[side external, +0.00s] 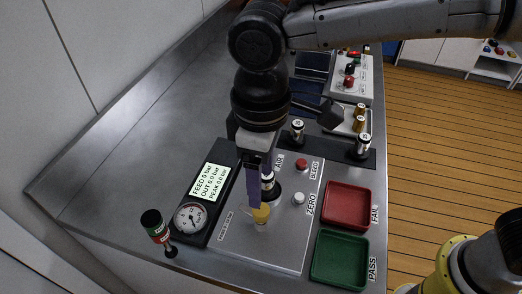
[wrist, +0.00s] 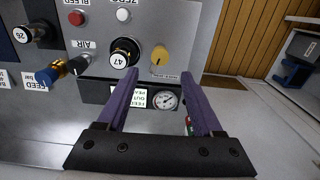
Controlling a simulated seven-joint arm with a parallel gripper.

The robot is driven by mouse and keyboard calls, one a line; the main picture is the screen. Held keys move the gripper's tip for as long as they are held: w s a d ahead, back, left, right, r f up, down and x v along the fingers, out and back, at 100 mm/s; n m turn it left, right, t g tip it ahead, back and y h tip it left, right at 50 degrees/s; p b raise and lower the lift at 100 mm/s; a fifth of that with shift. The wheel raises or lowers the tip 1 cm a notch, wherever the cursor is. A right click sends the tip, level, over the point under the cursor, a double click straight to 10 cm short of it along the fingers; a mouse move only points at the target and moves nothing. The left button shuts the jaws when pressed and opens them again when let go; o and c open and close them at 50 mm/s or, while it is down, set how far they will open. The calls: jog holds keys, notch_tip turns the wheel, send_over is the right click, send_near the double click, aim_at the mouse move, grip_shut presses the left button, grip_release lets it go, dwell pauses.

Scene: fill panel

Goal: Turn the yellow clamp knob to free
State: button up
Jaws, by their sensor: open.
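The yellow clamp knob (side external: 261,213) stands on the grey panel (side external: 270,250), in front of the dark cylinder on the panel. In the wrist view the yellow knob (wrist: 160,57) lies just beyond and between the fingertips, with a small label beside it too small to read. My gripper (side external: 256,204) points down over the knob with its purple fingers apart. In the wrist view my gripper (wrist: 160,82) is open and empty. I cannot tell whether a finger touches the knob.
A black cylinder marked 47 (wrist: 123,53) stands close beside the knob. White ZERO (side external: 299,198) and red BLEED (side external: 302,164) buttons are nearby. A gauge (side external: 190,217) and display (side external: 213,182) lie left; red (side external: 368,205) and green (side external: 320,273) trays lie right. A dark-topped canister (side external: 153,225) stands front left.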

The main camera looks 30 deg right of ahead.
jog(key=shift+r, duration=2.75)
jog(key=d+r+m+t+y, duration=0.1)
jog(key=d+r+m, duration=0.25)
jog(key=d, duration=0.65)
jog(key=d+r+m+t, duration=0.15)
jog(key=d+r, duration=0.35)
jog(key=d, duration=0.6)
jog(key=s+d+f+m+t, duration=0.2)
jog(key=s+d+m, duration=0.1)
jog(key=s+d, duration=0.5)
jog(key=s+d+f+m+t+h, duration=0.1)
jog(key=s+d+f, duration=0.4)
jog(key=f, duration=0.5)
jog(key=shift+s+f, duration=0.2)
